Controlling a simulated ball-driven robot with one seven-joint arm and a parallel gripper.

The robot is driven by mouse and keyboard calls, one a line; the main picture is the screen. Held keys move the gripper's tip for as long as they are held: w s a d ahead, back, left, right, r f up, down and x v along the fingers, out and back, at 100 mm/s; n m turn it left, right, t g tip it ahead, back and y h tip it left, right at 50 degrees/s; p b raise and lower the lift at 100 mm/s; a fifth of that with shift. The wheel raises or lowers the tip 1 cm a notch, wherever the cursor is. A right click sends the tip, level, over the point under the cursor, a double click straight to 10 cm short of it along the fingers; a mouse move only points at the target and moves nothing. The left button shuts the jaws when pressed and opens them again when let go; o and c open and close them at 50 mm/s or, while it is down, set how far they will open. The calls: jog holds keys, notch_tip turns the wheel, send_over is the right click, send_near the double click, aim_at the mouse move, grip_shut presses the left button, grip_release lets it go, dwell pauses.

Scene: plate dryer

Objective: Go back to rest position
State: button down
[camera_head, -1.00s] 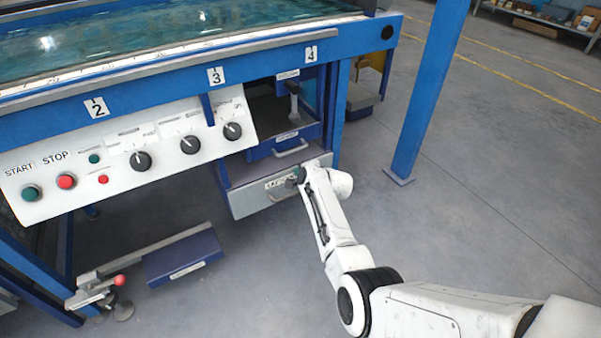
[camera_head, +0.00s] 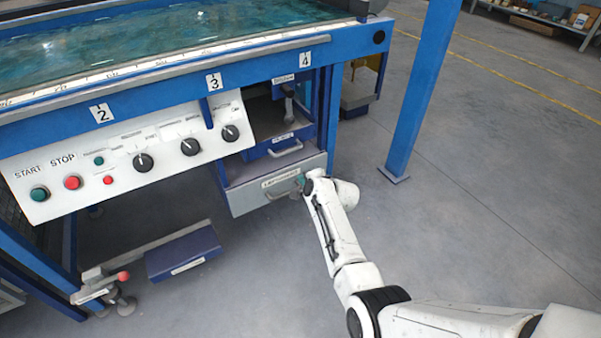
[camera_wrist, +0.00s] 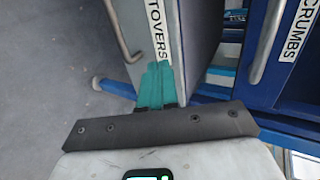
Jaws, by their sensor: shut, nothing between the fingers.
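My gripper (camera_head: 300,181) is in front of the right end of the grey drawer front (camera_head: 248,197) in the head view. In the wrist view its teal fingers (camera_wrist: 158,72) are pressed together and hold nothing. Whether the fingertips touch the drawer front I cannot tell.
A blue drawer (camera_head: 283,148) labelled "CRUMBS" (camera_wrist: 298,28) is above. The control panel (camera_head: 125,165) is left of it. A blue post (camera_head: 423,90) stands to the right. A blue pedal (camera_head: 184,252) is low at left. The floor (camera_head: 490,190) at right is clear.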

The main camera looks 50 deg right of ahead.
jog(key=p+v, duration=0.3)
jog(key=v, duration=0.4)
jog(key=shift+s+r+p, duration=0.15)
jog(key=shift+s+p, duration=0.25)
jog(key=shift+a, duration=0.15)
jog(key=s+a+r+n+g+y, duration=0.1)
jog(key=s+a+n+g, duration=0.2)
jog(key=s+a+n, duration=0.55)
jog(key=s+a+r+n+g+y, duration=0.1)
jog(key=s+a+n+g, duration=0.4)
jog(key=s, duration=0.7)
jog(key=s+a+r+n+g+y, duration=0.1)
jog(key=s+a+n+g, duration=0.1)
jog(key=s+a+n, duration=0.7)
notch_tip(320, 180, up, 29)
jog(key=s+m+p, duration=0.1)
jog(key=s+p, duration=0.1)
jog(key=p, duration=2.5)
jog(key=shift+d+m+g+p, duration=0.3)
jog(key=shift+d+m+p, duration=0.05)
jog(key=shift+p, duration=0.05)
jog(key=shift+s+f, duration=0.1)
jog(key=shift+f, duration=0.05)
